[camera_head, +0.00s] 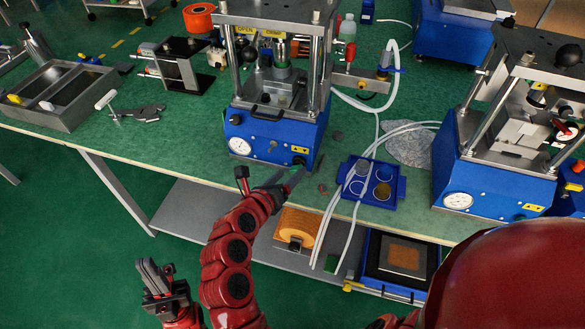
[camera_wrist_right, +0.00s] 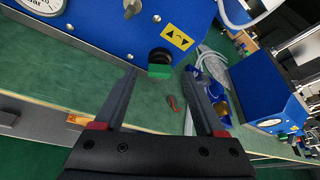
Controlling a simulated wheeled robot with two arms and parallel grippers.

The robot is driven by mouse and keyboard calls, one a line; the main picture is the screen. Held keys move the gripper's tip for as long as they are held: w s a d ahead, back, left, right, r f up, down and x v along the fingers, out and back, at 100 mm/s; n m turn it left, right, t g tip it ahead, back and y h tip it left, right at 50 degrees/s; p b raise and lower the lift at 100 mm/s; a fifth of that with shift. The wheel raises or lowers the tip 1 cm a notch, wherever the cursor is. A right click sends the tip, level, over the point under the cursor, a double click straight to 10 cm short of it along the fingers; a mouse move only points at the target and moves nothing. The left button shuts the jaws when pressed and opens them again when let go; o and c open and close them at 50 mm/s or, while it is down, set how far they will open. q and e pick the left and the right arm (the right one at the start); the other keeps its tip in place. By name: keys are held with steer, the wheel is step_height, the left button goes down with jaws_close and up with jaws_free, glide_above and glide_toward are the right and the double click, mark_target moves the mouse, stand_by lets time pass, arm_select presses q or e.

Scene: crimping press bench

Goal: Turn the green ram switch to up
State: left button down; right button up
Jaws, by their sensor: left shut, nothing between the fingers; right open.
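The green ram switch (camera_wrist_right: 160,70) is on the blue front of the middle press, beside a yellow label (camera_wrist_right: 177,37) with up and down arrows. In the right wrist view its black round base shows above the green part, which hangs at the lower side. My right gripper (camera_wrist_right: 160,80) is open, with the switch between its fingertips in the picture; I cannot tell whether they touch it. In the head view this gripper (camera_head: 288,178) is just in front of the press's lower right corner. My left gripper (camera_head: 153,275) is shut and empty, low in front of the table.
The middle press (camera_head: 270,135) has a pressure gauge (camera_head: 240,146) on its left front. A blue tray (camera_head: 388,186) with round cups and loose white hoses lie to the right. A second blue press (camera_head: 480,185) stands further right. A metal tray (camera_head: 62,95) sits at the left.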

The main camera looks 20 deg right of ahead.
mark_target(298, 166)
steer(key=shift+x, duration=1.45)
jaws_close()
